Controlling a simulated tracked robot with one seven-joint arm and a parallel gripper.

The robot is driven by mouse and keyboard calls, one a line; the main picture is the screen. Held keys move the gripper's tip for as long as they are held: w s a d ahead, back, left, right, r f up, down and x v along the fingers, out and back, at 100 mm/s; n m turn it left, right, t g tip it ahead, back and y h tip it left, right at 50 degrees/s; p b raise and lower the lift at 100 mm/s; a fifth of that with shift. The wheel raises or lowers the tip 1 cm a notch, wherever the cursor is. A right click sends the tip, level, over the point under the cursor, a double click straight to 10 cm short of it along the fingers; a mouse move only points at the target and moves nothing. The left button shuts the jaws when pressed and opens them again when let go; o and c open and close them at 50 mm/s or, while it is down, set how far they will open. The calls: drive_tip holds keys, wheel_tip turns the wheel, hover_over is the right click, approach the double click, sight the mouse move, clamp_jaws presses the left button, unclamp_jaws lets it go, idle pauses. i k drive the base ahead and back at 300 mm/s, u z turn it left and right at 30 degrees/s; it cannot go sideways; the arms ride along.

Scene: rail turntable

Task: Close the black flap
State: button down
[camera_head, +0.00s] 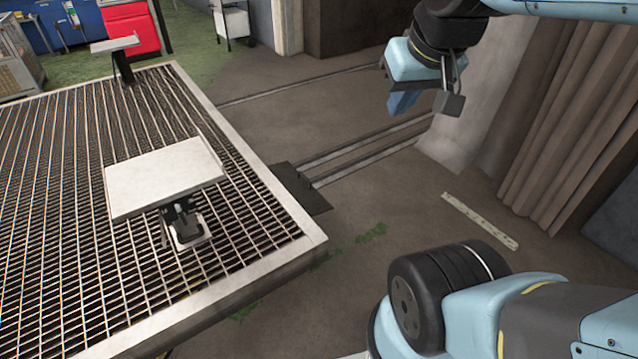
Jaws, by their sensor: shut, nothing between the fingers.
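The black flap (300,188) is a dark, flat plate at the right edge of the grated platform (318,243). It sticks out from that edge over the floor, at the near end of the floor rails. Its left side meets the platform's metal rim; I cannot tell how it is hinged. My gripper (402,104) is at the upper right, pointing down, with blue fingers shut and empty. It is above and to the right of the flap in the picture, clear of it.
A light tilted plate (165,178) on a bracket stands on the platform, with a smaller one (115,44) farther back. Floor rails (370,146) run right from the flap. A curtain (575,125) hangs at the right.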

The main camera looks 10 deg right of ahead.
sight(298, 185)
drive_tip(key=u, duration=0.05)
drive_tip(key=i, duration=0.9)
drive_tip(key=z, duration=0.1)
